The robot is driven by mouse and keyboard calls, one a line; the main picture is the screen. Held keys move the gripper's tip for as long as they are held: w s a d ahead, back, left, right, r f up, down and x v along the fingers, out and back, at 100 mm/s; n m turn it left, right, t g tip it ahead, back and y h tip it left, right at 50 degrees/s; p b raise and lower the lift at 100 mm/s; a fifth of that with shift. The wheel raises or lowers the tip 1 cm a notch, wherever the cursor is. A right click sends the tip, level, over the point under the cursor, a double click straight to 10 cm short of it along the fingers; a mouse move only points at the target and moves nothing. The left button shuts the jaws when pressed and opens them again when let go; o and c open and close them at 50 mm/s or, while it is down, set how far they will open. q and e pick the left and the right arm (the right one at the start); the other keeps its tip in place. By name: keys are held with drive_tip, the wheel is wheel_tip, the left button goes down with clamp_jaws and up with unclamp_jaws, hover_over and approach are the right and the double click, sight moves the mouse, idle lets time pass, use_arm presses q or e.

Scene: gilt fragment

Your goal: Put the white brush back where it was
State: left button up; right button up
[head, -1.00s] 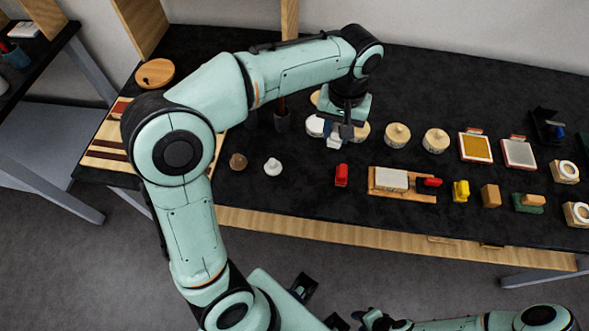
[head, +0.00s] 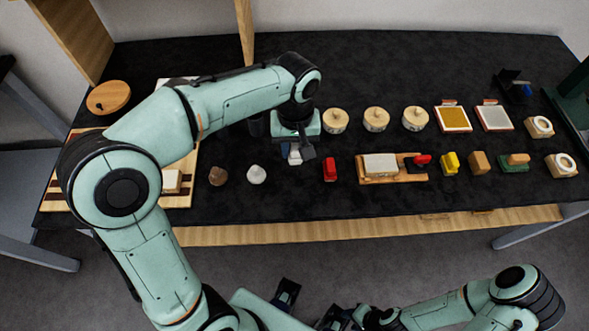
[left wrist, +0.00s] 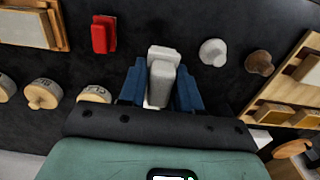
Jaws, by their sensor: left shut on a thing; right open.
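My left gripper (head: 296,146) points down over the dark table, shut on the white brush (head: 294,157). In the left wrist view the brush (left wrist: 162,74) sits between the blue fingers, a pale block with a greyer part nearer the camera. It is held left of the red block (head: 330,168) and right of the white knob-like piece (head: 256,174). Whether its underside touches the table I cannot tell. My right gripper (head: 335,317) is low at the bottom edge, partly cut off, open and away from the table.
Three lidded round tins (head: 376,119) stand behind and right. A wooden tray with a pale block (head: 380,165), a yellow piece (head: 450,162) and other small items continue the front row rightward. A brown knob-like piece (head: 217,176) stands left. Dark table is bare around the brush.

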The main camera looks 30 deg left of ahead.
sight(295, 175)
use_arm(q)
wheel_tip(295, 175, down, 9)
drive_tip(key=shift+f+b, duration=0.2)
drive_tip(key=shift+b, duration=0.35)
drive_tip(key=shift+f, duration=0.1)
drive_tip(key=o, duration=1)
drive_tip(key=shift+f, duration=0.1)
drive_tip(key=shift+r, duration=0.6)
wheel_tip(295, 175, up, 11)
drive_tip(key=shift+r+p, duration=0.15)
drive_tip(key=shift+p, duration=0.75)
